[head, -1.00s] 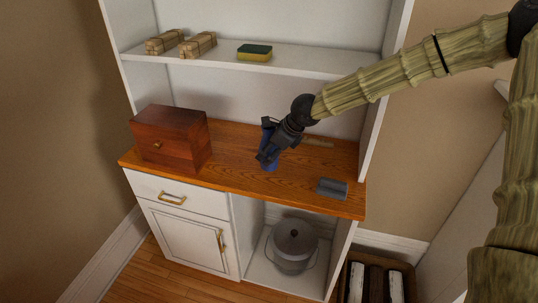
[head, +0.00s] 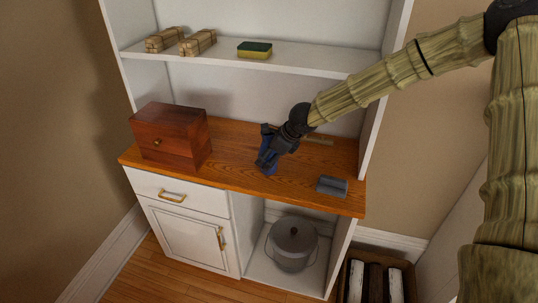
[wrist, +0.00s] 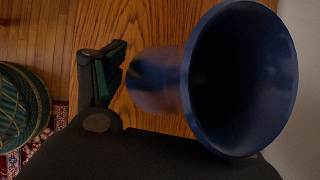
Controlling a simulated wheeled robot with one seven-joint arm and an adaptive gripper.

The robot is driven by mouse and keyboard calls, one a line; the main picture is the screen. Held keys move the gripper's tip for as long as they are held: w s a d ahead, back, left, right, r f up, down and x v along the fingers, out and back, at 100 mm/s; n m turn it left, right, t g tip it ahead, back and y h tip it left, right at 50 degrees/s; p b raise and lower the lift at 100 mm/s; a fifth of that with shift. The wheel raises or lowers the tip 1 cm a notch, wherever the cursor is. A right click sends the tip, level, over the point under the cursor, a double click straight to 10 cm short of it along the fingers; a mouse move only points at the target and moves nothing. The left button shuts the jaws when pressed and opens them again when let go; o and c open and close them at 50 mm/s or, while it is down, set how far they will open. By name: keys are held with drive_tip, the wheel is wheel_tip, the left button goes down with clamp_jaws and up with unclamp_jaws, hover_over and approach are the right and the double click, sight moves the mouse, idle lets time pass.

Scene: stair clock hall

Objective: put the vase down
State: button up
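The blue vase (wrist: 240,78) has a wide flared mouth, which faces the camera in the wrist view. My gripper (head: 266,152) is around the vase over the middle of the wooden counter (head: 235,150). One dark finger (wrist: 104,75) shows close against the vase's narrower body in the wrist view. The other finger is hidden behind the vase. In the head view the vase (head: 268,168) is largely covered by my gripper, and its lower end is at or just above the counter. I cannot tell whether it touches the wood.
A wooden box (head: 172,137) stands left on the counter, and a small grey object (head: 332,186) lies right near the front edge. A shelf above holds wrapped bundles (head: 198,42) and a sponge (head: 254,49). A lidded pot (head: 292,245) stands below.

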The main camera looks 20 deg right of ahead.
drive_tip(key=shift+o, duration=0.2)
drive_tip(key=shift+r, duration=0.15)
drive_tip(key=v, duration=1.2)
drive_tip(key=shift+p, duration=0.35)
